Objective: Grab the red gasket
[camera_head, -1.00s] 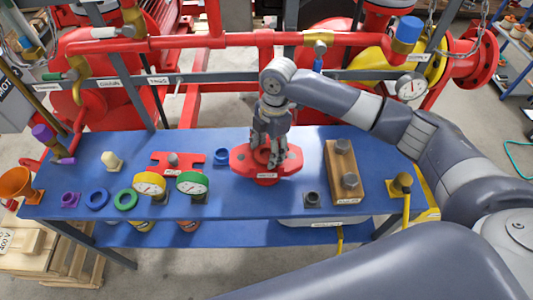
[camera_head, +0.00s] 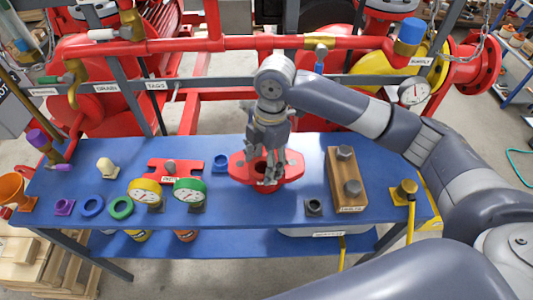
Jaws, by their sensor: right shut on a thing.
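A red flanged stand (camera_head: 290,168) sits on the blue bench, right of the middle, with a dark round hole in its top. My right gripper (camera_head: 270,182) points down in front of it, with its fingers closed over its front middle. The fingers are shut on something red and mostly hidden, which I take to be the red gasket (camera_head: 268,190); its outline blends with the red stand. I cannot tell whether it is clear of the stand. My left gripper is not in view.
The blue bench (camera_head: 240,210) holds a blue ring (camera_head: 92,206), a green ring (camera_head: 121,208), yellow (camera_head: 145,190) and green (camera_head: 189,191) gauges on the left. A wooden block with bolts (camera_head: 346,180) stands to the right. Red pipework (camera_head: 220,43) runs behind.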

